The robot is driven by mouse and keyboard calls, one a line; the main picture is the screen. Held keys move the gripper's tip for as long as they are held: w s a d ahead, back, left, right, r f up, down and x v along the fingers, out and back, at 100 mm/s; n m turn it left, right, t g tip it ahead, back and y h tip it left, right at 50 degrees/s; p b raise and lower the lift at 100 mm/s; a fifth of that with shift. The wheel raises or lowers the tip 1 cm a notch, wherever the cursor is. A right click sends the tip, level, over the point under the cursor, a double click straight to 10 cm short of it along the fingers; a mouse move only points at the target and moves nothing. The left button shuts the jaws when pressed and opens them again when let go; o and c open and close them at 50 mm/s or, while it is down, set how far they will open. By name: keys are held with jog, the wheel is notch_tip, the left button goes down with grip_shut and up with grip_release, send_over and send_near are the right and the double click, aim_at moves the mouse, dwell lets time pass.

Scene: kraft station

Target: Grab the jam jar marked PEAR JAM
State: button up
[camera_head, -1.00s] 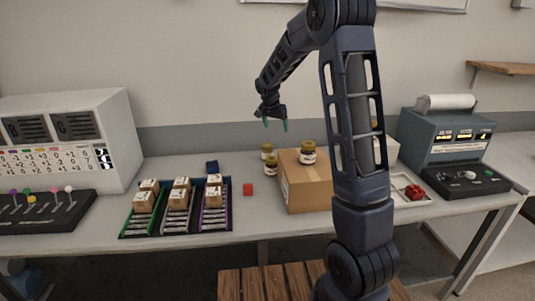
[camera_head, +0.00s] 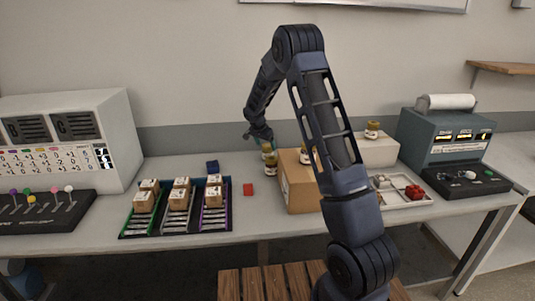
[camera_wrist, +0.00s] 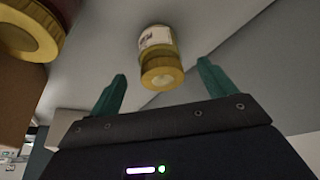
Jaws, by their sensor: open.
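My gripper (camera_head: 259,137) is open and low over the table, at the far left side of the cardboard box. In the wrist view a jar with a gold lid and a pale label (camera_wrist: 158,52) lies just beyond the gap between my open fingertips (camera_wrist: 161,72); its label is unreadable. In the head view two small jars stand left of the box, a nearer one (camera_head: 271,160) and a farther one (camera_head: 266,147) close to my fingers. Another jar (camera_head: 306,153) on the box is partly hidden by my arm. One more jar (camera_head: 372,129) stands on a white box. I cannot tell which is PEAR JAM.
The cardboard box (camera_head: 297,190) stands right of my gripper. In the wrist view a large gold lid (camera_wrist: 25,30) is close at upper left. A white tray (camera_head: 412,204) is to the right.

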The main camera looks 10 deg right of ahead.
aim_at(268, 151)
jog(key=shift+x, duration=2.9)
jog(key=shift+r, duration=0.1)
jog(key=c, duration=1.3)
